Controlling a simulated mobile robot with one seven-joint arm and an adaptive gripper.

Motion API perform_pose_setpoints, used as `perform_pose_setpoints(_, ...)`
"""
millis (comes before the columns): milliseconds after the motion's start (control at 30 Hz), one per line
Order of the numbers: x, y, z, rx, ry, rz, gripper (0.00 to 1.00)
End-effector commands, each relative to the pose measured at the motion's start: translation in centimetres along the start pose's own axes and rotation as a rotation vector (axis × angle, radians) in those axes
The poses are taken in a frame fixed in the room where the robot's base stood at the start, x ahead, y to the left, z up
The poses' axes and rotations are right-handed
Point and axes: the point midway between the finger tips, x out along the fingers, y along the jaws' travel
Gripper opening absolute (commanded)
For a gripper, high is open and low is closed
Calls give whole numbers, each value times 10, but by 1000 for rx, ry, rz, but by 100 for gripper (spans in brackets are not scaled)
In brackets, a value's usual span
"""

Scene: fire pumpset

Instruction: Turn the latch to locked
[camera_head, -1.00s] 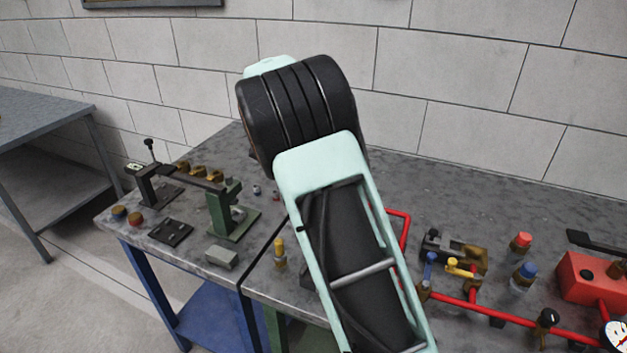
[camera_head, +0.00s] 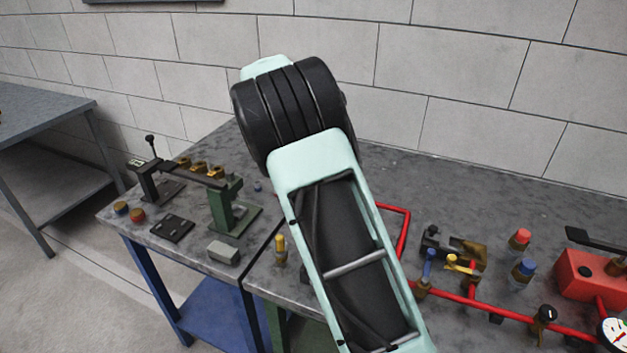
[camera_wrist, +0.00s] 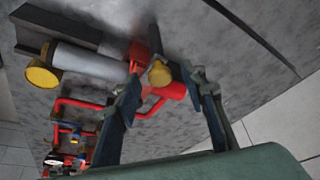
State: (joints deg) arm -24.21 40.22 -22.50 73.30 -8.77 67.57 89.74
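I cannot tell for sure which part is the latch. In the wrist view, my gripper (camera_wrist: 160,82) is open, with its two dark fingers apart. A small brass-coloured knob (camera_wrist: 160,73) and a red fitting (camera_wrist: 173,91) show between and just beyond the fingertips. Whether the fingers touch them is unclear. A pale cylinder with a yellow end (camera_wrist: 85,60) lies left of the fingers, beside the red fitting. In the head view my arm hides my gripper and the bench behind it.
Red piping (camera_head: 470,303) runs along the bench to a red box (camera_head: 590,275) at the right. A green stand (camera_head: 228,205), a grey block (camera_head: 223,251) and a small yellow-topped post (camera_head: 281,249) stand at the left. Bare bench top (camera_head: 480,205) lies along the wall.

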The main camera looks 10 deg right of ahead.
Motion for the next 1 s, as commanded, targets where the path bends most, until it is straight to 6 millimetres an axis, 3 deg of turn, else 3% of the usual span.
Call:
perform_pose_setpoints(233, -2, 0, 0, 0, 1, -1, 39)
perform_pose_setpoints(367, -13, -1, -1, 0, 1, -4, 39)
perform_pose_setpoints(800, -99, -1, 0, 0, 1, -4, 39)
perform_pose_setpoints(1000, -118, 0, 0, 0, 1, -2, 39)
